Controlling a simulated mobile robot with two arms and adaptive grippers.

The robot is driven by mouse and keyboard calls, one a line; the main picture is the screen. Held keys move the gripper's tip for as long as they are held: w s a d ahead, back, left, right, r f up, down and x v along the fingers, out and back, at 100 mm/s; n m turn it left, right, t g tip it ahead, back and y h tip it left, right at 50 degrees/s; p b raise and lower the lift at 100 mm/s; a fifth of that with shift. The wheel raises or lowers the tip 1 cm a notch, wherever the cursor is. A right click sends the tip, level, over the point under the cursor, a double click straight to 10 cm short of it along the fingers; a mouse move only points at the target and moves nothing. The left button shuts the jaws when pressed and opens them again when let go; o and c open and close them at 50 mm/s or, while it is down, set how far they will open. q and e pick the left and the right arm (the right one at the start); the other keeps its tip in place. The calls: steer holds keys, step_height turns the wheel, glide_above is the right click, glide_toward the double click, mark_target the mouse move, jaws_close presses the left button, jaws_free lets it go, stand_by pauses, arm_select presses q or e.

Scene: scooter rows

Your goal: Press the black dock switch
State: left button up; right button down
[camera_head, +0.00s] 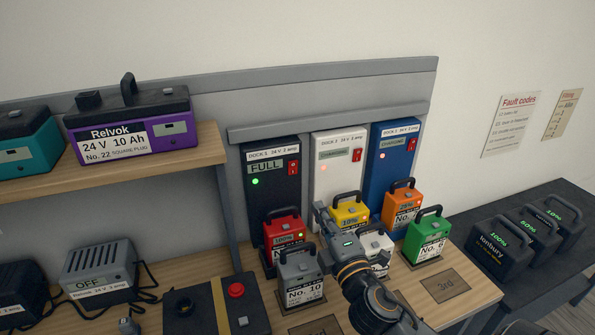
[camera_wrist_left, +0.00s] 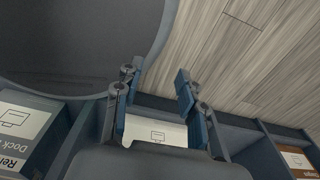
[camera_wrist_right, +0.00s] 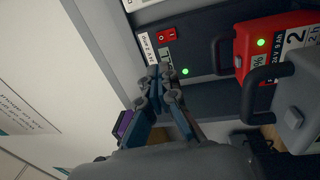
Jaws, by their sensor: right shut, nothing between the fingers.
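The black dock (camera_head: 262,211) stands leftmost of three docks, with a "FULL" display, a green light and a red rocker switch (camera_head: 293,167). The switch also shows in the right wrist view (camera_wrist_right: 167,34), just beyond the fingertips. My right gripper (camera_head: 321,208) is shut and empty. In the head view it appears below and right of the switch; in the right wrist view its closed tips (camera_wrist_right: 158,72) point toward the dock face, and I cannot tell the gap. My left gripper (camera_wrist_left: 154,80) is open and empty, away from the docks.
A white dock (camera_head: 325,184) and a blue dock (camera_head: 377,168) stand to the right, each with a red switch. Red (camera_head: 283,230), grey (camera_head: 300,267), yellow (camera_head: 350,212), orange (camera_head: 402,203) and green (camera_head: 428,238) batteries crowd the bench below. A shelf (camera_head: 190,155) is at left.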

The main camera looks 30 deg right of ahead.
steer(key=p, duration=0.2)
glide_toward(294, 165)
steer(key=p+x, duration=0.1)
steer(key=x, duration=0.5)
steer(key=shift+r+p, duration=0.15)
steer(key=shift+p, duration=0.25)
arm_select(q)
steer(key=shift+w+r, duration=0.2)
steer(key=shift+r, duration=0.5)
steer(key=shift+w+r, duration=0.2)
steer(key=shift+r, duration=0.45)
steer(key=shift+w+r, duration=0.2)
steer(key=shift+r, duration=0.5)
arm_select(e)
steer(key=shift+w, duration=0.55)
arm_select(q)
steer(key=shift+r, duration=0.1)
arm_select(e)
steer(key=shift+w+d+r+g+p, duration=0.15)
steer(key=shift+r+g+p, duration=0.2)
steer(key=shift+p, duration=0.9)
arm_select(q)
steer(key=shift+r+b, duration=0.3)
steer(key=shift+r, duration=0.45)
arm_select(e)
steer(key=shift+f, duration=0.3)
